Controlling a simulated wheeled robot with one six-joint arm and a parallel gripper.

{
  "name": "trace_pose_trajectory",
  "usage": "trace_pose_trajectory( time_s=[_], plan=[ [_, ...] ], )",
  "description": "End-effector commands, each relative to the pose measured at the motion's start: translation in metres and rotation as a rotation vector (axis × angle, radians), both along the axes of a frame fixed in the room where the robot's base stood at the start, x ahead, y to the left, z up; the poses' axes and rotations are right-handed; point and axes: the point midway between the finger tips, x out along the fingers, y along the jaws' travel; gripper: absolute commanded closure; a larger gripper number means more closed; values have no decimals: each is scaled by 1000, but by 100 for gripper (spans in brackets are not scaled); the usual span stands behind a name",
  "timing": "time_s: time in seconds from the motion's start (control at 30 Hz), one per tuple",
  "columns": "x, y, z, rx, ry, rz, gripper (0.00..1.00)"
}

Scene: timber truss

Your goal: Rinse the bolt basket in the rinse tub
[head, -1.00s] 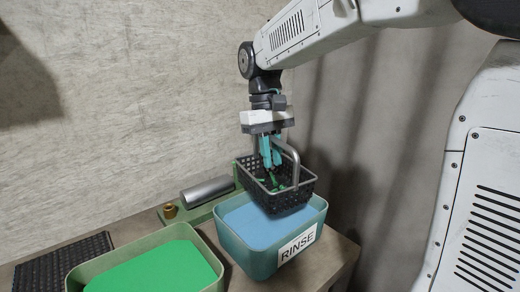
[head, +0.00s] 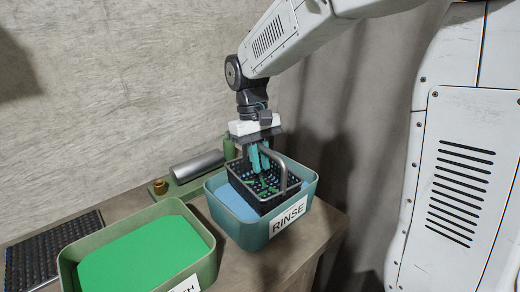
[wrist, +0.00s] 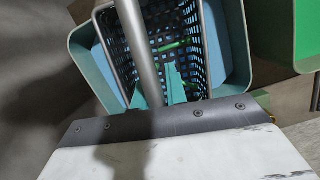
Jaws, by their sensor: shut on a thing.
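The black mesh bolt basket (head: 262,192) sits low inside the rinse tub, its lower part at the blue liquid. Green bolts lie in it; they also show in the wrist view (wrist: 172,47). The teal rinse tub (head: 247,232) has a white RINSE label on its front. My gripper (head: 259,160), with teal fingers, is above the basket and shut on its grey handle (head: 277,157). The handle crosses the wrist view (wrist: 139,50). How deep the basket is in the liquid is partly hidden by the tub wall.
A green tub (head: 205,262) with bright green liquid stands to the left, its label partly cut off. A dark ridged mat (head: 50,255) lies further left. A metal cylinder (head: 197,166) and a brass piece (head: 160,187) sit behind the tubs. The bench's right edge is close to the rinse tub.

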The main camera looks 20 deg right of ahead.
Motion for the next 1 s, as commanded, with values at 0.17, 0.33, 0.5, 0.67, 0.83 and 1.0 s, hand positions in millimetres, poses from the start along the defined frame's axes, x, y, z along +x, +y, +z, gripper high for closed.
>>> trace_pose_trajectory(
  time_s=[0.17,0.33,0.5,0.67,0.83,1.0],
  plan=[
    [0,0,-20,0,4,-4,100],
    [-1,0,-37,0,5,-5,100],
    [-1,0,-49,0,5,-5,100],
    [-1,0,-56,0,5,-5,100],
    [-1,0,-58,0,5,-5,100],
    [-1,0,-58,0,6,-5,100]
  ],
)
